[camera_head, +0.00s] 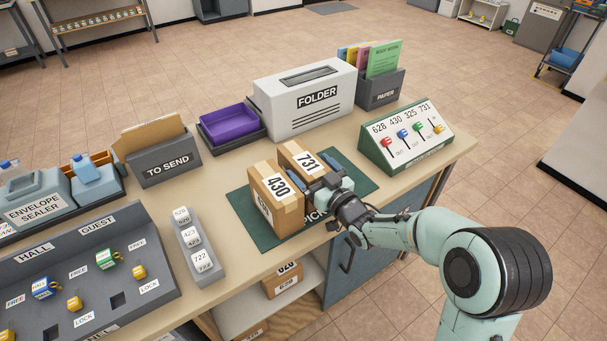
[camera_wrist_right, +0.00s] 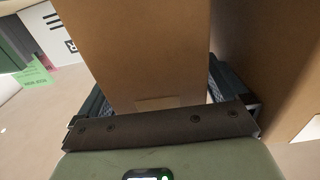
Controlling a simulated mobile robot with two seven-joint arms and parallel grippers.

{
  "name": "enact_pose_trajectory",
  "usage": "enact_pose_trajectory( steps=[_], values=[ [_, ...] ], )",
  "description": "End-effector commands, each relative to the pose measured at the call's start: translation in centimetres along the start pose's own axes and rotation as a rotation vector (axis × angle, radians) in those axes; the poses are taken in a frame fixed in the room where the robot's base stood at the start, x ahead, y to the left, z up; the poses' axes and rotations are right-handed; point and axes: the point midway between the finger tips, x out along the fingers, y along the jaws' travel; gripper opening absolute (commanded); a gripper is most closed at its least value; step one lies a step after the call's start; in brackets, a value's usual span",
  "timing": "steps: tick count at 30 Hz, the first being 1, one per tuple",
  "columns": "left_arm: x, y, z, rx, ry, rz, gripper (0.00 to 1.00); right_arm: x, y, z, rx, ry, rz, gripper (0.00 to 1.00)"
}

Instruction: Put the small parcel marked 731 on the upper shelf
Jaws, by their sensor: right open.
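The small cardboard parcel marked 731 (camera_head: 299,158) stands on a dark green mat (camera_head: 352,184) on the counter, right beside the parcel marked 430 (camera_head: 276,197). My right gripper (camera_head: 318,182) is open at the near side of parcel 731. In the right wrist view parcel 731 (camera_wrist_right: 150,50) stands between the two fingers (camera_wrist_right: 155,92); whether they touch it I cannot tell. Parcel 430 (camera_wrist_right: 275,70) shows close to the right finger there. A pale shelf (camera_head: 240,308) under the counter holds a parcel (camera_head: 284,279). My left gripper is not in view.
Behind the parcels stand the white FOLDER machine (camera_head: 310,103), a purple tray (camera_head: 229,122) and the TO SEND box (camera_head: 163,165). A switch panel (camera_head: 407,140) stands to the right. A number block (camera_head: 192,244) and key panel (camera_head: 80,275) lie left.

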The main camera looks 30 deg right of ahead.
Motion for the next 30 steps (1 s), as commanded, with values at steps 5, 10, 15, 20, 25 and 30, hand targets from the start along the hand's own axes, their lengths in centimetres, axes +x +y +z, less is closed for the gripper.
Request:
enact_pose_trajectory(
  steps=[5,10,15,20,25,30],
  values=[
    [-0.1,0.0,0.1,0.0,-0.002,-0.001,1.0,1.4,0.0,0.0,0.0,0.0,0.0,1.0],
    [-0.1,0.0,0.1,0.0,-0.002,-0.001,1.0,1.4,0.0,0.0,0.001,0.0,0.0,1.0],
    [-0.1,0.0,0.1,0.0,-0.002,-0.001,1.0,1.4,0.0,0.0,0.001,0.0,0.0,0.54],
    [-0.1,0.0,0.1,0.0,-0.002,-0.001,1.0,1.4,0.0,-0.3,0.0,0.007,0.0,0.21],
    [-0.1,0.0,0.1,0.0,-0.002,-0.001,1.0,1.4,0.0,-0.3,0.0,0.007,0.0,0.21],
    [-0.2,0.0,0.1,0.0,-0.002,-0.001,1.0,1.4,0.0,-1.0,0.0,0.009,0.0,0.21]
  ],
)
